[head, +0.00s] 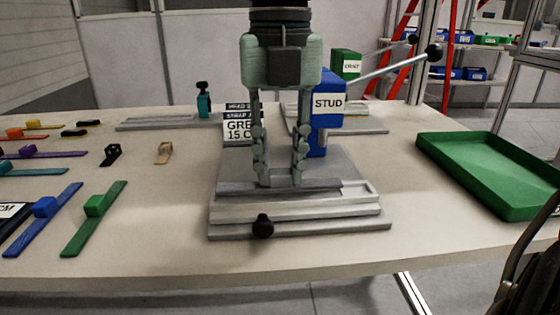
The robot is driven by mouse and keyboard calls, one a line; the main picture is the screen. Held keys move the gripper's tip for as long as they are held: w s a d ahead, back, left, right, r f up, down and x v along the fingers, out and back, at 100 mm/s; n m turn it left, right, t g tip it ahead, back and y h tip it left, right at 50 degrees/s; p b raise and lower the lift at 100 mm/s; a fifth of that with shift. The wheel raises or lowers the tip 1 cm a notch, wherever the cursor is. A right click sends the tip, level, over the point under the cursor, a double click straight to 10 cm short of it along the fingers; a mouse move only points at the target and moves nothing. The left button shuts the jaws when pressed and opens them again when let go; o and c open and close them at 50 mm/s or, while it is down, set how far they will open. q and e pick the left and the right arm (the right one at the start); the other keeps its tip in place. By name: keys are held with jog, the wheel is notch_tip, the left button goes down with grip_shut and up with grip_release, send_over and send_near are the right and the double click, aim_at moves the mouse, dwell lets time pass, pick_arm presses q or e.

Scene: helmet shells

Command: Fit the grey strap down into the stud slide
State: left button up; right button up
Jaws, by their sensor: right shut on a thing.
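The grey strap (238,188) lies lengthwise over the stud slide (300,223), a pale grey block with a channel and a black knob at its front. The channel's right end shows bare beyond the strap. I cannot tell whether the strap is seated in the channel or just above it. My right gripper (281,180) points straight down, its fingers shut on the strap's middle. The blue stud press (327,112), with a white STUD label and a long lever, stands just behind the slide. My left gripper is not in view.
A green tray (440,157) stands on the right of the table (165,235). Blue and green straps (98,207) lie at the left, with other coloured straps behind.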

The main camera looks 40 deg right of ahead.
aim_at(280, 171)
jog(key=shift+f+b, duration=0.9)
jog(key=shift+f, duration=0.1)
jog(key=o, duration=1.1)
jog(key=shift+r, duration=0.1)
notch_tip(280, 171, up, 12)
jog(key=shift+f, duration=0.1)
